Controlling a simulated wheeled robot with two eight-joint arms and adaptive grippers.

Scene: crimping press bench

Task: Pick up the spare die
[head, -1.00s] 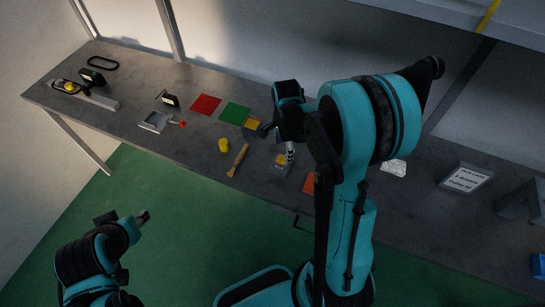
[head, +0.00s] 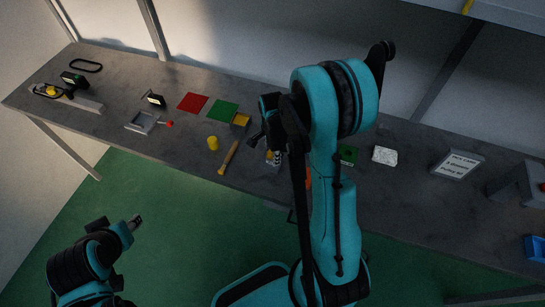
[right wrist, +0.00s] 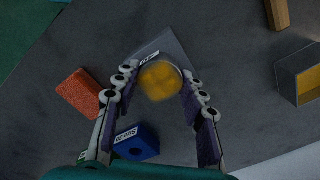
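My right gripper (right wrist: 158,100) is open over the bench in the right wrist view. A yellow round piece (right wrist: 160,80) shows between its fingertips, on a grey plate (right wrist: 174,47) with a small white label that I cannot read surely. I cannot tell whether the fingers touch the piece. A blue block (right wrist: 137,141) with a white label and a dark hole lies beside the left finger. I cannot tell for certain which of these is the spare die. In the head view my right gripper (head: 274,150) partly covers the yellow piece. My left gripper (head: 137,222) is off the bench at lower left.
An orange block (right wrist: 85,92) lies left of the fingers. A grey box with yellow inside (right wrist: 302,76) and a wooden handle (right wrist: 277,14) are at right.

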